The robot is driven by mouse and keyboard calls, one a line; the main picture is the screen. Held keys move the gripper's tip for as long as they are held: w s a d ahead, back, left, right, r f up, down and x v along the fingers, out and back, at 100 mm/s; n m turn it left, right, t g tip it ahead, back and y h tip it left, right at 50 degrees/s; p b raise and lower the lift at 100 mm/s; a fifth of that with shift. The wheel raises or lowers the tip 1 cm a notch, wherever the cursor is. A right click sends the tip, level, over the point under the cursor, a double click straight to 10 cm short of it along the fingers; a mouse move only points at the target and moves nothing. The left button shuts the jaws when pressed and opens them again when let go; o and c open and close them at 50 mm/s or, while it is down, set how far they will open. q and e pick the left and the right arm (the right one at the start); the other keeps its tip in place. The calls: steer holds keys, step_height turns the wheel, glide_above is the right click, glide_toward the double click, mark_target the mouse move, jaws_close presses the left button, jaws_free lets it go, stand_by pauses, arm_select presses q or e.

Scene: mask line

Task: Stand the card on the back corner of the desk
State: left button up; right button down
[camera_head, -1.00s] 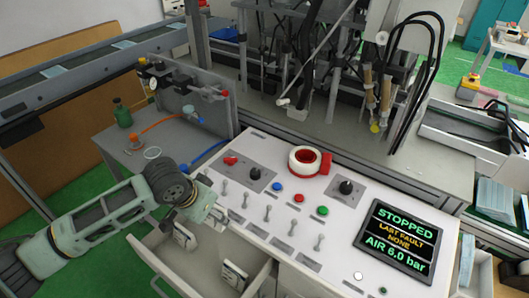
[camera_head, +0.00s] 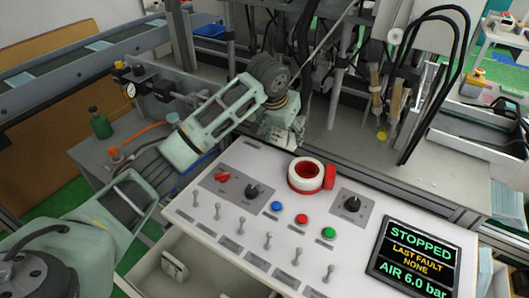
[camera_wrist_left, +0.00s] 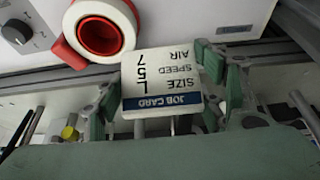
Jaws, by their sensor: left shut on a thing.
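My left gripper (camera_head: 281,134) is over the back edge of the white control desk (camera_head: 262,177), left of the red and white tape roll. In the left wrist view, the gripper (camera_wrist_left: 162,97) is shut on a white job card (camera_wrist_left: 161,72) with a blue band, held between its two green fingers. The card's printed face shows upside down there, with the tape roll beside it. From the head view I cannot tell whether the card touches the desk top. My right gripper is not in view.
The red and white tape roll (camera_head: 306,176) stands on the desk, also seen in the wrist view (camera_wrist_left: 98,32). Switches and coloured buttons fill the desk's middle; a screen (camera_head: 414,258) is at right. An open drawer (camera_head: 185,245) is below. Machine rods and hoses rise behind.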

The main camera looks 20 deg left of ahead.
arm_select(q)
steer(key=a+f, duration=0.2)
steer(key=a, duration=0.1)
steer(key=a+f, duration=0.2)
steer(key=a, duration=0.2)
steer(key=a+f+p, duration=0.1)
steer(key=a+f, duration=0.1)
steer(key=a, duration=0.2)
steer(key=shift+f, duration=0.2)
steer(key=shift+f+p, duration=0.35)
steer(key=shift+f, duration=1.7)
steer(key=shift+f, duration=0.15)
steer(key=o, duration=1.2)
steer(key=shift+c, duration=0.2)
